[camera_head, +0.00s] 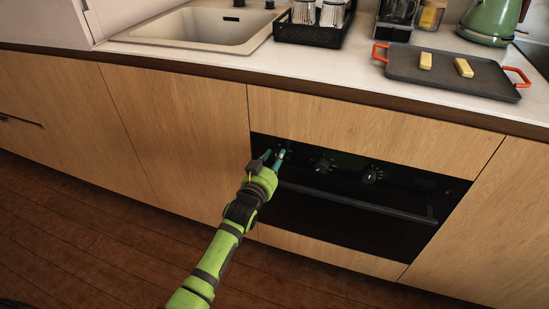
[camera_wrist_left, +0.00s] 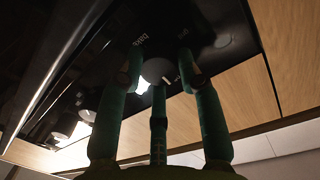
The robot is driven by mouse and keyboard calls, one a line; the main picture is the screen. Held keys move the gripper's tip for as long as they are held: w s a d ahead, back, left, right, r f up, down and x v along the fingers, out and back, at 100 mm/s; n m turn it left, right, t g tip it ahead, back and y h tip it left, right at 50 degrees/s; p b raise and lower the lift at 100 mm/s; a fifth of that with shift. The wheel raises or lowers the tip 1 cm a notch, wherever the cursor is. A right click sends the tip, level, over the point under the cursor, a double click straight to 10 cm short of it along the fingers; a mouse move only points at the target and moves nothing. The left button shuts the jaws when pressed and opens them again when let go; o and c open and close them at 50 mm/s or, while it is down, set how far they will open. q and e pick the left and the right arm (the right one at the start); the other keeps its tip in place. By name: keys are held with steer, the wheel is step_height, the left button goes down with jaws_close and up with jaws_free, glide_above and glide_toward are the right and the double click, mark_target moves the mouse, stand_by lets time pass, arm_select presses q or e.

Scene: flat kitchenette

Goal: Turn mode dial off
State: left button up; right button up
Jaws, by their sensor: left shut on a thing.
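The black oven (camera_head: 340,205) is built into the wooden cabinets below the counter. Its left-hand dial, the mode dial (camera_wrist_left: 157,71), is round and dark with a light pointer mark, and white lettering that looks like "bake" is on the panel beside it. My left gripper (camera_head: 275,155) is at this dial, its teal fingers shut around it; in the head view they largely hide the dial. In the wrist view the pointer mark is at the dial's lower right. My right gripper is not in view.
Two more dials, a middle one (camera_head: 323,164) and a right one (camera_head: 371,175), sit along the panel. The oven handle (camera_head: 355,203) runs just below. A tray (camera_head: 450,76) with two yellowish blocks, a green kettle (camera_head: 489,20), a black rack (camera_head: 312,33) and a sink (camera_head: 205,27) are above.

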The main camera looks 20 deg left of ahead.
arm_select(q)
steer(key=shift+a, duration=0.15)
steer(key=o, duration=1.1)
steer(key=shift+o, duration=0.2)
steer(key=s, duration=1.2)
steer(key=shift+a+r, duration=0.35)
steer(key=shift+a, duration=0.05)
